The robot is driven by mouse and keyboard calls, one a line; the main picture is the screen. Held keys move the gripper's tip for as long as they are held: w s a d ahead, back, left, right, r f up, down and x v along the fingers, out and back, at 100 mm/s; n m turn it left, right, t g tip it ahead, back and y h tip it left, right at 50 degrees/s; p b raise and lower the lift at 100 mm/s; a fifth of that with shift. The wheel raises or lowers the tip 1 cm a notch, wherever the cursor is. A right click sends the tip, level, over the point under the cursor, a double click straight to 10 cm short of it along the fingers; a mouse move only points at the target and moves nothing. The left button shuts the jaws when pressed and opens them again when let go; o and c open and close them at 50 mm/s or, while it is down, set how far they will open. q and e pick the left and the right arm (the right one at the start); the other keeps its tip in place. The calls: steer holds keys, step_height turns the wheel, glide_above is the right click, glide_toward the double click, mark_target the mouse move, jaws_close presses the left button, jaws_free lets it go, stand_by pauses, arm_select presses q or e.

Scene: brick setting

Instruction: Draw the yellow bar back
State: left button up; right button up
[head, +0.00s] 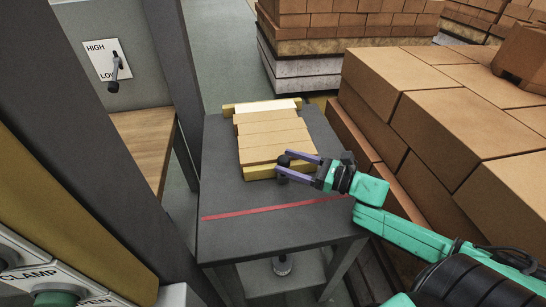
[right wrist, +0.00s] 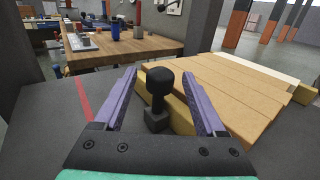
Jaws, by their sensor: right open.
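The yellow bar (head: 258,173) lies along the near end of a row of tan bricks (head: 272,140) on a dark table (head: 235,240). It also shows in the right wrist view (right wrist: 182,117), partly hidden by my gripper. A black knob (right wrist: 160,83) on a short square post stands at the bar. My right gripper (head: 284,169) is open at the bar, with its purple fingers on either side of the knob. In the right wrist view a gap shows between the knob and each finger (right wrist: 160,75). My left gripper is not in view.
A red line (head: 270,208) crosses the bare near part of the table. Another yellow strip (head: 235,108) and a white piece (head: 268,107) lie at the far end of the row. Brick stacks (head: 450,120) stand close on the right. A dark post (head: 95,130) stands left.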

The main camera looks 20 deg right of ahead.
steer(key=x, duration=0.5)
steer(key=shift+w, duration=0.1)
jaws_close()
stand_by(1.2)
